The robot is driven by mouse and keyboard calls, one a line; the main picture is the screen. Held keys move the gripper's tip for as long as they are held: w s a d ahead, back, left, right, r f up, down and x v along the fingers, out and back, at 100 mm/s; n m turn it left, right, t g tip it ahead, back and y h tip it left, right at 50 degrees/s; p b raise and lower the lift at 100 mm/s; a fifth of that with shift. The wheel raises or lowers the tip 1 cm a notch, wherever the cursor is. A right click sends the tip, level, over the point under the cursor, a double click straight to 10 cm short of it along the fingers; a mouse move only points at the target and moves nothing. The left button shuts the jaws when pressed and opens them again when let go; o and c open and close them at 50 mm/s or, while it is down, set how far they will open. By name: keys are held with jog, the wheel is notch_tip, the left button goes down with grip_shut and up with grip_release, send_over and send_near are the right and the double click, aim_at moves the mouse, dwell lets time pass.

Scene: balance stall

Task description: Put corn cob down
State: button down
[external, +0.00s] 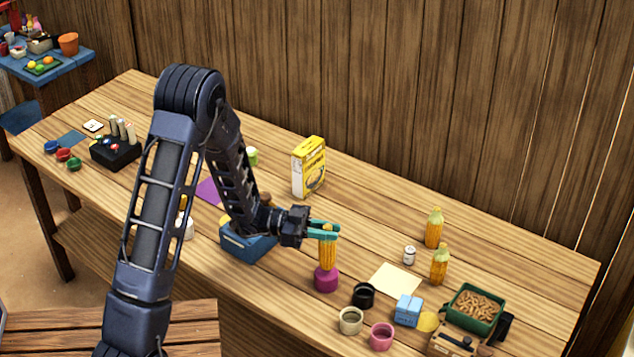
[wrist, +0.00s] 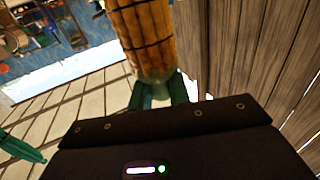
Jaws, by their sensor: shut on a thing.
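A yellow corn cob (external: 327,254) hangs upright from my gripper (external: 325,229) in the external view. The teal fingers are shut on its upper end. A magenta round pot (external: 326,280) stands on the table directly below the cob in the picture. The cob's lower end meets the pot's top in the image; I cannot tell whether it touches, sits inside or is just in front. In the wrist view the cob (wrist: 145,38) fills the top middle, with the green fingers of my gripper (wrist: 165,88) by it.
A pale sheet (external: 396,279), black cup (external: 363,295), beige cup (external: 350,321), pink cup (external: 381,337) and green peanut tray (external: 457,303) lie front right. A yellow box (external: 308,168) stands behind.

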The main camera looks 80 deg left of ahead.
jog(key=shift+f, duration=1.2)
jog(key=c, duration=1.3)
grip_release()
jog(key=shift+r, duration=0.1)
jog(key=shift+r, duration=0.15)
jog(key=v, duration=1.2)
jog(key=shift+w, duration=0.1)
